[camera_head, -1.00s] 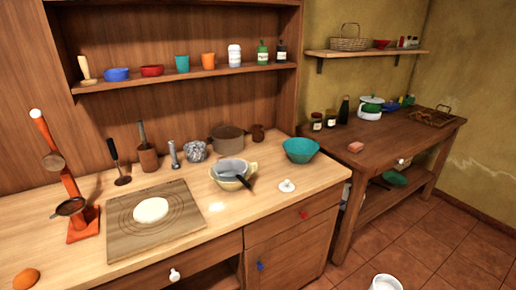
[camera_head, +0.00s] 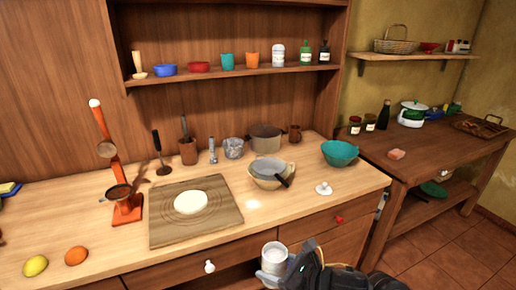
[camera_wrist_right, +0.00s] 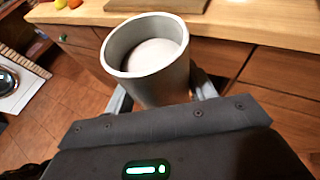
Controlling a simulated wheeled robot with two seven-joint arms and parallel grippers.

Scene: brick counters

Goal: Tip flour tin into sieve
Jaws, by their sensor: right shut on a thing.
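The flour tin (camera_head: 273,262) is a grey cylinder with white flour inside, also seen in the right wrist view (camera_wrist_right: 152,82). My right gripper (camera_wrist_right: 162,94) is shut on its sides and holds it roughly upright in front of the counter drawers; it also shows in the head view (camera_head: 290,272). The grey sieve (camera_head: 267,166) with a dark handle rests on a cream bowl (camera_head: 262,183) on the counter, beyond the tin and apart from it. My left gripper is not in view.
A board (camera_head: 225,215) with white dough lies left of the bowl. A white knobbed lid (camera_head: 323,189) and teal bowl (camera_head: 340,153) stand to the right. An orange stand (camera_head: 127,208) with a strainer, a lemon (camera_head: 36,265) and an orange (camera_head: 76,256) are at left.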

